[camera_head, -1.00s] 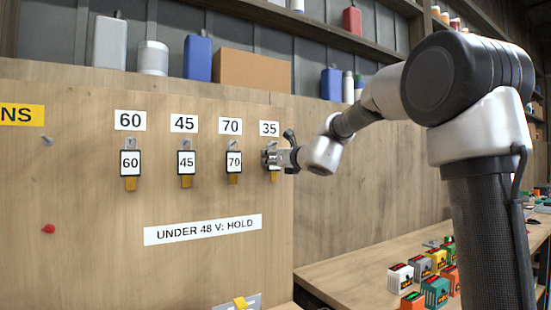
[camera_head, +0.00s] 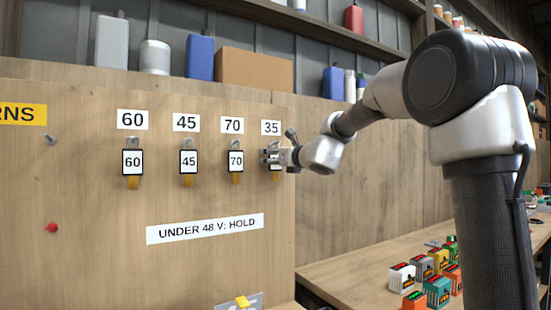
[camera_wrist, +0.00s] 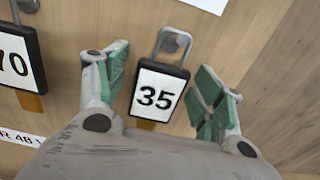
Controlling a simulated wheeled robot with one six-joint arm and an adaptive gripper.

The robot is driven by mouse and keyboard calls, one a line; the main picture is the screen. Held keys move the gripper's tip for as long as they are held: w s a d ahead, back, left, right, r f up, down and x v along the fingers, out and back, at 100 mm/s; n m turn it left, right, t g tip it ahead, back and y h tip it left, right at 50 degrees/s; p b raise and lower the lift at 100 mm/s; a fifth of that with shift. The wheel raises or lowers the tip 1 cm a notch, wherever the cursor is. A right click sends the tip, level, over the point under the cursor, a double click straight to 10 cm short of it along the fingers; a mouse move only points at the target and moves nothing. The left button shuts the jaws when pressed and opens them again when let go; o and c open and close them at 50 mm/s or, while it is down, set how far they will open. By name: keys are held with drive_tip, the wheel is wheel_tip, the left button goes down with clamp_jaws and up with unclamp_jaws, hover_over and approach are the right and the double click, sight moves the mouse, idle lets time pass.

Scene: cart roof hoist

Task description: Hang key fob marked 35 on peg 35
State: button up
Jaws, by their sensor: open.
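The key fob marked 35 (camera_wrist: 156,96) hangs by its metal loop over a peg (camera_wrist: 171,44) on the wooden board in the wrist view. It has a white face in a black frame. In the head view its lower tip (camera_head: 276,176) shows under the sign 35 (camera_head: 271,128); my gripper hides most of it. My gripper (camera_wrist: 160,85) is open, with one green-padded finger on each side of the fob and a gap on both sides. My gripper also shows in the head view (camera_head: 272,157), close to the board.
Fobs 60 (camera_head: 132,162), 45 (camera_head: 188,161) and 70 (camera_head: 236,160) hang to the left under matching signs. Fob 70 (camera_wrist: 17,62) is close beside my left finger. A bench (camera_head: 370,285) with several coloured blocks stands at the right.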

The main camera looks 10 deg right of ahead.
drive_tip(key=v, duration=1.2)
drive_tip(key=s+d+f+n+g, duration=0.3)
drive_tip(key=s+f+n+g, duration=0.8)
drive_tip(key=s+f+n, duration=1.35)
drive_tip(key=s+d+f+n+g+h, duration=0.1)
drive_tip(key=s+d+n+g+h, duration=0.1)
drive_tip(key=s+d+n+h, duration=0.3)
drive_tip(key=shift+s+d+f+n+h, duration=0.3)
drive_tip(key=shift+s+d+n, duration=1.35)
drive_tip(key=shift+s, duration=0.8)
drive_tip(key=shift+d, duration=0.2)
